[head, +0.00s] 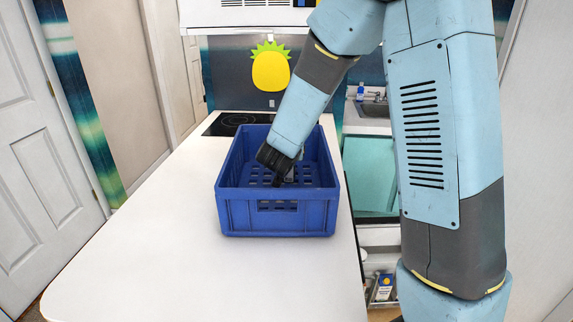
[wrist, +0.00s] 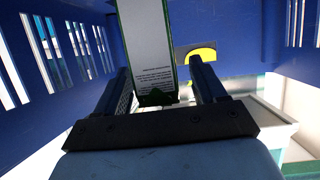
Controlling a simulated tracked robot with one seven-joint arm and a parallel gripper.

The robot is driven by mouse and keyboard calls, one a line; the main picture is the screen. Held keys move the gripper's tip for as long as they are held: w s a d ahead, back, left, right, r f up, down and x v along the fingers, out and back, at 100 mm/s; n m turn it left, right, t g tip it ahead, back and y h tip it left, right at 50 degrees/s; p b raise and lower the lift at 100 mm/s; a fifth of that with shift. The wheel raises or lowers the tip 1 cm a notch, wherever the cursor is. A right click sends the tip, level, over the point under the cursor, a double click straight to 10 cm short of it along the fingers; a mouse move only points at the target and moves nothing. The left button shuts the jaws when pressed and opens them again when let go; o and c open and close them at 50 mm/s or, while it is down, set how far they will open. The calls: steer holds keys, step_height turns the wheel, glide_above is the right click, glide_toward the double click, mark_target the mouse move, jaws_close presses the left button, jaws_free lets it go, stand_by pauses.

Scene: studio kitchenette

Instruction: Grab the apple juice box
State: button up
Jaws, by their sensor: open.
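A white carton with green edges and small printed text (wrist: 148,45), which looks like the juice box, stands inside the blue crate (head: 277,222). In the wrist view it lies between my two fingers, with a visible gap on its right side. Whether the left finger touches it I cannot tell. My gripper (head: 277,168) is open and reaches down into the crate; the fingers (wrist: 162,82) also show in the wrist view. In the head view my gripper and the crate wall hide most of the carton.
The crate has slotted walls around my gripper. It stands on a white counter (head: 150,240) with clear room to the left and front. A black cooktop (head: 228,123) lies behind it, a sink (head: 375,108) at the right. Another small carton (head: 385,286) sits low at the right.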

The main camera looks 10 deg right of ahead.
steer(key=shift+w+d+f, duration=0.15)
steer(key=shift+w+f, duration=0.1)
steer(key=shift+w, duration=0.3)
steer(key=c, duration=1.2)
steer(key=shift+r, duration=0.15)
